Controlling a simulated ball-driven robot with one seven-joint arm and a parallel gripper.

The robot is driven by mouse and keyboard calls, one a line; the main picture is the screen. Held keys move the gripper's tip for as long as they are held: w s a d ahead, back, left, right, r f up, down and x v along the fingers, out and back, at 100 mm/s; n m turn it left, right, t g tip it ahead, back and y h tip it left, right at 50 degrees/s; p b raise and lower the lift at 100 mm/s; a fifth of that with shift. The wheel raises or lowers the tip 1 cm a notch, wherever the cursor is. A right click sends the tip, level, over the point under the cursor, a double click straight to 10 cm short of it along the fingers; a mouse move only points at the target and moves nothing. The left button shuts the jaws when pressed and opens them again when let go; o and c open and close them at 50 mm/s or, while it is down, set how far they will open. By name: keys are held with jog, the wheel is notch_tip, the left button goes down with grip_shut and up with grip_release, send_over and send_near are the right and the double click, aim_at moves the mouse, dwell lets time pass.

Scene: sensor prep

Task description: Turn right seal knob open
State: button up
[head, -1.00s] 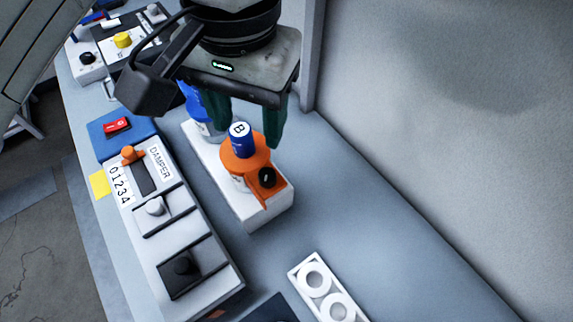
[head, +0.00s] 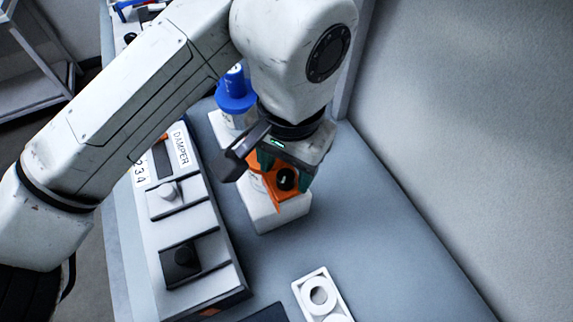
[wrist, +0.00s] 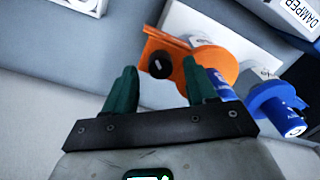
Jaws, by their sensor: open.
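The right seal is an orange collar (head: 257,183) on a white block (head: 278,217), with a round black knob (head: 287,179) on its front. In the wrist view the knob (wrist: 160,65) carries a small pale mark, and the orange collar (wrist: 212,66) surrounds a blue-capped bottle (wrist: 219,86). My gripper (head: 284,172) is at the knob in the head view, its green fingers apart. In the wrist view my gripper (wrist: 160,69) has a finger on each side of the knob; I cannot tell whether either touches it. My wrist hides the bottle's cap in the head view.
A second bottle with a blue collar (head: 236,92) stands behind. A panel labelled DAMPER (head: 180,150) with a white knob and a black knob lies left. A white holder with round openings (head: 310,280) lies in front. The bench to the right is clear.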

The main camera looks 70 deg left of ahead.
jog(key=shift+f, duration=0.7)
jog(key=shift+c, duration=0.4)
grip_shut()
